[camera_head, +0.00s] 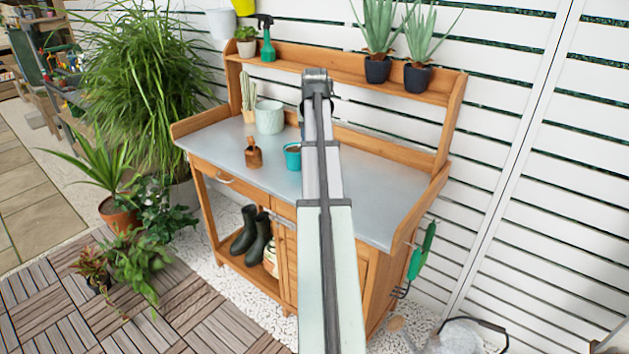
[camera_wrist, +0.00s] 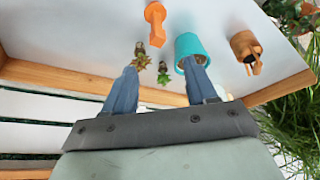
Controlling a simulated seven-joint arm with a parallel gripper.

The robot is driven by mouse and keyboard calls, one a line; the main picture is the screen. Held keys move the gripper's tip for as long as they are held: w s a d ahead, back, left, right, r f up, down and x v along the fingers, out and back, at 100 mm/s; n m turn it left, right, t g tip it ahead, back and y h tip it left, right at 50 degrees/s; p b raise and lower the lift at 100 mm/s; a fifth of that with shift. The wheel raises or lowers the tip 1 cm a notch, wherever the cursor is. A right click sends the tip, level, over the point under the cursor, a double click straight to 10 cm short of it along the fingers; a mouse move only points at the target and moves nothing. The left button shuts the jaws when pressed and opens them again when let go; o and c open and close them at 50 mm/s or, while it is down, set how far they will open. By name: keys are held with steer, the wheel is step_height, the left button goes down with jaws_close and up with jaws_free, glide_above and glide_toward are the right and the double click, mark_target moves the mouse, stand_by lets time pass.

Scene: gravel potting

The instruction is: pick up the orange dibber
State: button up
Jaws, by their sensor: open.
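The orange dibber (camera_wrist: 155,24) is in the wrist view at the top middle, lying or standing on the grey bench top; I cannot tell which. It has a wider end and a narrower shaft. In the head view I cannot see it; my arm covers part of the bench. My gripper (camera_wrist: 160,67) shows in the wrist view with its two blue-grey fingers wide apart and nothing between them in its hold. The dibber appears beyond the fingertips, apart from them. My gripper cannot be made out in the head view.
A teal pot (camera_wrist: 189,46) appears close to the right finger; it also shows in the head view (camera_head: 292,161). A brown container (camera_wrist: 243,42) stands farther right. Two small plants (camera_wrist: 140,60) (camera_wrist: 164,76) lie near the fingers. The bench top's right part (camera_head: 385,195) is clear.

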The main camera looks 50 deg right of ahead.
steer(key=shift+s+x, duration=0.1)
steer(key=shift+x, duration=3.3)
steer(key=shift+s+x, duration=0.15)
steer(key=shift+x, duration=3.25)
jaws_close()
